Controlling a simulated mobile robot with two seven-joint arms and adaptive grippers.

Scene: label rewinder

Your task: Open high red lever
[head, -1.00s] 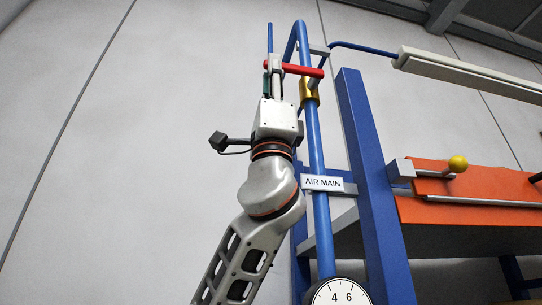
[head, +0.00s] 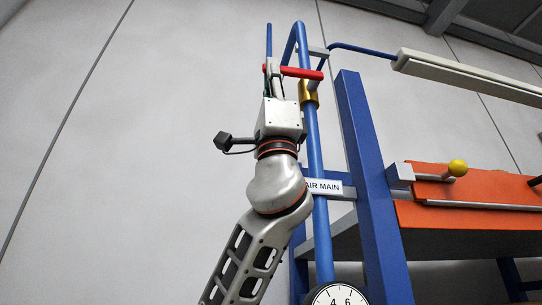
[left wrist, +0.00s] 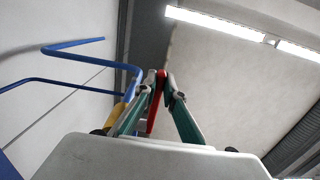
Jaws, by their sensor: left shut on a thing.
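The red lever (head: 302,72) sits high on the blue vertical pipe, at the brass valve body (head: 309,94). In the head view it lies nearly level across the pipe, with its free end to the left. My left gripper (head: 272,68) reaches up from below and is shut on the lever near that left end. In the left wrist view the red lever (left wrist: 152,118) shows between the green-padded fingers of my left gripper (left wrist: 161,82). The fingers hide part of the lever. My right gripper is not in view.
The "AIR MAIN" label (head: 324,187) and a round gauge (head: 338,296) are on the pipe below. A blue frame post (head: 368,180) and an orange panel (head: 470,180) with a yellow knob (head: 458,168) stand to the right. The left side is open before a grey wall.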

